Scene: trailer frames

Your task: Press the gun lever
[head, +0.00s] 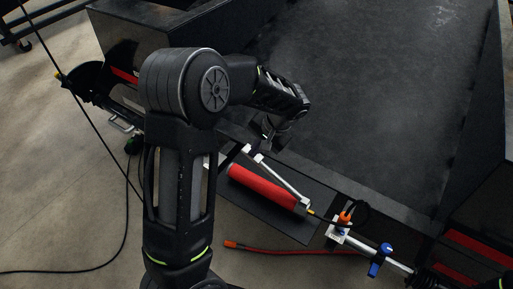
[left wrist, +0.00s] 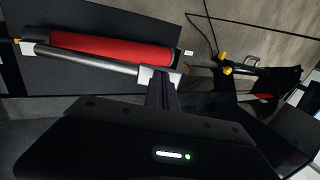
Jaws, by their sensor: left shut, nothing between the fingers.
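The gun has a red cylindrical body (head: 262,187) with a silver lever (head: 283,176) running along it, on a dark plate beside the trailer frame. In the left wrist view the red body (left wrist: 112,50) and the silver lever (left wrist: 85,60) lie across the top. A pale block (left wrist: 158,74) sits at the lever's end. My left gripper (head: 268,142) is shut and empty near that end. In the left wrist view its fingers (left wrist: 162,92) overlap the block's lower edge; I cannot tell whether they touch. My right gripper is not in view.
The trailer's wide black bed (head: 375,95) with raised side edges fills the right and back. A bar with a blue clamp (head: 380,260) and an orange fitting (head: 345,216) stands at lower right. A red hose (head: 285,251) lies on the open concrete floor (head: 70,190).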

